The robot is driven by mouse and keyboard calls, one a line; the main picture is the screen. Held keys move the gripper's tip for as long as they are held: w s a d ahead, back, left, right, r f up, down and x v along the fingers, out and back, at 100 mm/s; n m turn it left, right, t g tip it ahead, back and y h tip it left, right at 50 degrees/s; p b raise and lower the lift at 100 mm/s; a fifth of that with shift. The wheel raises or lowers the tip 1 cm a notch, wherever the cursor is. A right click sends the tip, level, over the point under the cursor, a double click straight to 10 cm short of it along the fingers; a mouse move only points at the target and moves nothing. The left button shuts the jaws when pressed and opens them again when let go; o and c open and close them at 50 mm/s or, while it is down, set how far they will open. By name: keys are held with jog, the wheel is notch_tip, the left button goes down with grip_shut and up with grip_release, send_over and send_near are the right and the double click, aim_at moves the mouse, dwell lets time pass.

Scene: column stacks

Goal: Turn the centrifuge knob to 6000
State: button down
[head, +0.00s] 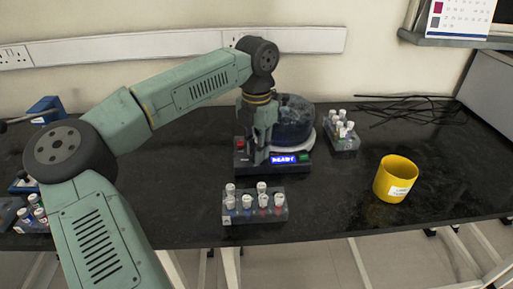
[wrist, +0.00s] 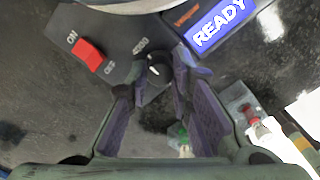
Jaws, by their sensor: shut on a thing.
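The centrifuge (head: 294,122) stands on the black bench, with a dark rounded top and a white rim. Its front panel has a lit blue display (wrist: 219,22) reading READY and a red ON/OFF switch (wrist: 90,56). My gripper (head: 262,155) points down at the panel, between the switch and the display. In the wrist view, the small dark round knob (wrist: 157,72) sits between my fingertips, which are shut on it. A white mark shows on the knob. A number is printed just above it, too blurred to read surely. The head view hides the knob behind my gripper.
A rack of capped vials (head: 255,208) stands close in front of the centrifuge, and another rack (head: 344,135) stands to its right. Black cables (head: 425,110) lie at the back right. The bench between mug and front rack is clear.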

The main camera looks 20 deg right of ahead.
jog(key=shift+m, duration=0.4)
jog(key=m, duration=0.3)
jog(key=shift+m, duration=0.4)
jog(key=m, duration=0.4)
jog(key=shift+m, duration=0.3)
jog(key=m, duration=0.4)
jog(key=shift+p, duration=0.3)
jog(key=m, duration=0.4)
jog(key=shift+m, duration=0.3)
jog(key=c, duration=1.4)
grip_release()
